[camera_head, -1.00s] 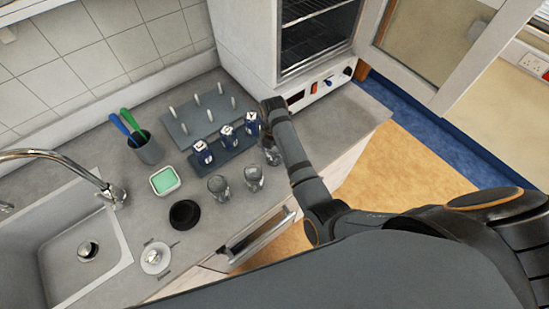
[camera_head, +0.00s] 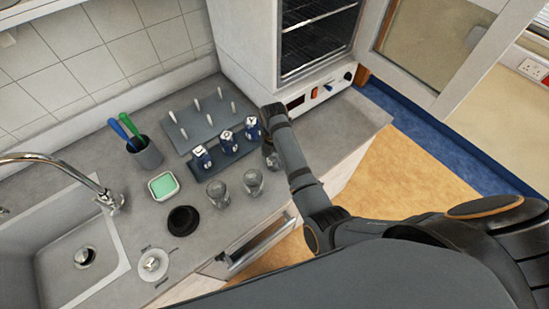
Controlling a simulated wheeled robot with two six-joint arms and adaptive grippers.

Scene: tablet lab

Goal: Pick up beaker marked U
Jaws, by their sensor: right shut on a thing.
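Several clear glass beakers stand in a row near the counter's front edge. The left beaker (camera_head: 217,192) and the middle beaker (camera_head: 253,181) stand free. The right beaker (camera_head: 271,158) is partly hidden behind my right arm. My right gripper (camera_head: 268,143) is at this right beaker and shut on it; its fingers are mostly hidden by the wrist. The letter U cannot be read on any beaker. My left gripper is not in view.
A rack with blue-labelled bottles (camera_head: 229,145) stands just left of my right gripper, with a grey peg board (camera_head: 199,124) behind. A green-filled dish (camera_head: 163,185), a black round object (camera_head: 183,220) and a sink (camera_head: 75,270) lie left. An open-doored oven (camera_head: 318,45) stands behind.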

